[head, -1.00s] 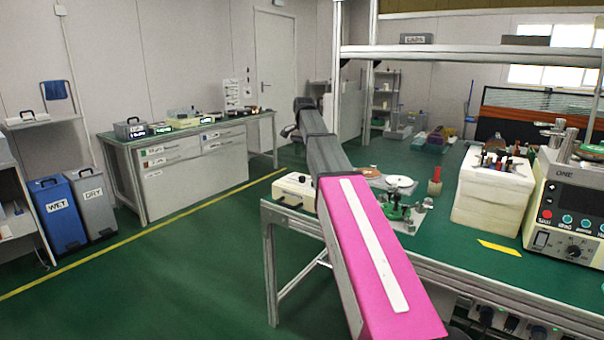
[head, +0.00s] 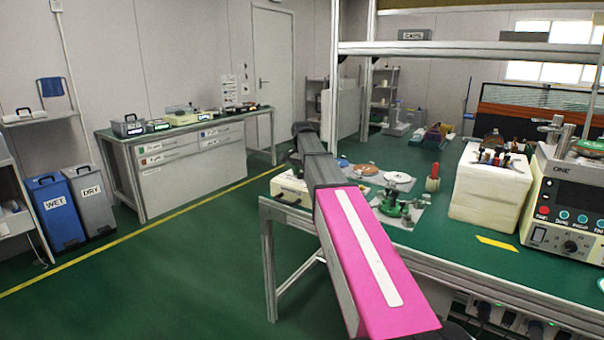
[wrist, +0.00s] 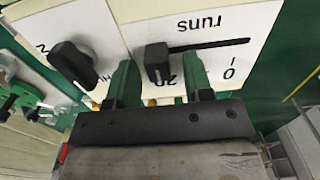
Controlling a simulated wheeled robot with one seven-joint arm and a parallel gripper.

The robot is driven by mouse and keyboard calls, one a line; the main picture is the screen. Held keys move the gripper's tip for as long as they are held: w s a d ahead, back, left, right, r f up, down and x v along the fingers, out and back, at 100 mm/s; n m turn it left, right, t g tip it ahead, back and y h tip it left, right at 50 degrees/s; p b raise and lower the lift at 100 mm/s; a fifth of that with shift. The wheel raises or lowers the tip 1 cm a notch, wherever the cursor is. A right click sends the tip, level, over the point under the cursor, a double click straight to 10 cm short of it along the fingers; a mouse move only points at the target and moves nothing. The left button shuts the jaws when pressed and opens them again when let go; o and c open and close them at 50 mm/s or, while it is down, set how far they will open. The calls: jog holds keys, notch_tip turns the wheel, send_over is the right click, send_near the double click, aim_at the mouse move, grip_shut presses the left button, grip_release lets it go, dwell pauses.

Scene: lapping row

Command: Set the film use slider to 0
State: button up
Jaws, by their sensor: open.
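In the wrist view a black slider knob (wrist: 157,60) stands at the left end of a dark slot (wrist: 215,43) on a white panel (wrist: 215,20). The panel reads "runs", with a "0" mark to the right and a number partly hidden by a finger, perhaps "20". The words "film use" are not readable. My gripper (wrist: 158,80) is open, with one green finger on each side of the knob in the picture. Contact cannot be told. In the head view my arm hides the gripper; a white box (head: 289,190) on the bench's left end may carry this slider.
A black rotary knob (wrist: 72,62) sits on the panel to the left. On the green bench (head: 440,232) are a green fixture (head: 396,207), a white block with tools (head: 488,190) and a control unit (head: 565,212). Open floor (head: 190,275) lies left.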

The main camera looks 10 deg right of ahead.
aim_at(287, 173)
grip_shut()
jog(key=w+a, duration=0.5)
jog(key=shift+w+a, duration=0.3)
jog(key=shift+w, duration=0.05)
grip_release()
jog(key=shift+r, duration=0.1)
notch_tip(287, 173, up, 11)
dwell(0.3)
